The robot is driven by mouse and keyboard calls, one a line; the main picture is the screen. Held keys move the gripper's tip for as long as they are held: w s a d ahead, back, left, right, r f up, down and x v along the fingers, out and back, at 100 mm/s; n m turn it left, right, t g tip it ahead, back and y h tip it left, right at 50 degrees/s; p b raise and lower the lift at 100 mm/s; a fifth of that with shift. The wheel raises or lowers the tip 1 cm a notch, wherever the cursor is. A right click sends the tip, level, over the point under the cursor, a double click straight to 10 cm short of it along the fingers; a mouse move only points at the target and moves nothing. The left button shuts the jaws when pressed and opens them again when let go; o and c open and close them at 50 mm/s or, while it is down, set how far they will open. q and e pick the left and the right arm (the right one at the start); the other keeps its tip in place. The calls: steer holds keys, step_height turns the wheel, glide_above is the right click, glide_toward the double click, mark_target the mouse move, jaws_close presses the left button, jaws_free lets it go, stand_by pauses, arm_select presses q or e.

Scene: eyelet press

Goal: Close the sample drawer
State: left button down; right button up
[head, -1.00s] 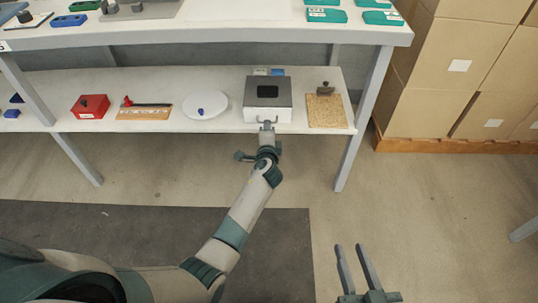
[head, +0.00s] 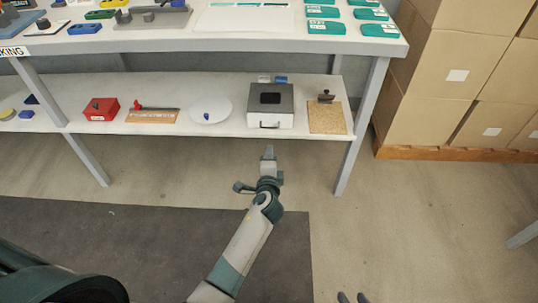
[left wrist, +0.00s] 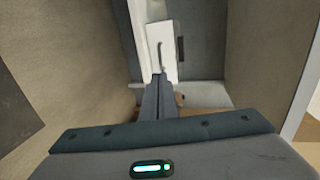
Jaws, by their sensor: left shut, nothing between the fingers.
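The sample drawer is the white front (head: 284,122) of a grey box (head: 287,93) with a dark window on top, standing on the lower shelf. A thin handle (head: 270,127) is on this front. The front looks level with the box, with no visible gap. My left gripper (head: 268,153) is shut and empty, just in front of and below the handle, apart from it. The left wrist view shows its closed fingers (left wrist: 157,95) pointing at the white drawer front (left wrist: 165,36). Only the fingertips of my right gripper (head: 352,297) show at the bottom edge, spread apart.
A cork board (head: 327,118) with a dark item stands right of the box, and a white plate (head: 208,111) stands to its left. A red box (head: 101,109) is further left. A shelf leg (head: 361,130) stands at right. The floor before the shelf is clear.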

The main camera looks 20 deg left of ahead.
arm_select(q)
steer(key=shift+v, duration=0.8)
arm_select(e)
steer(key=shift+s+d+f, duration=0.2)
steer(key=shift+s, duration=0.1)
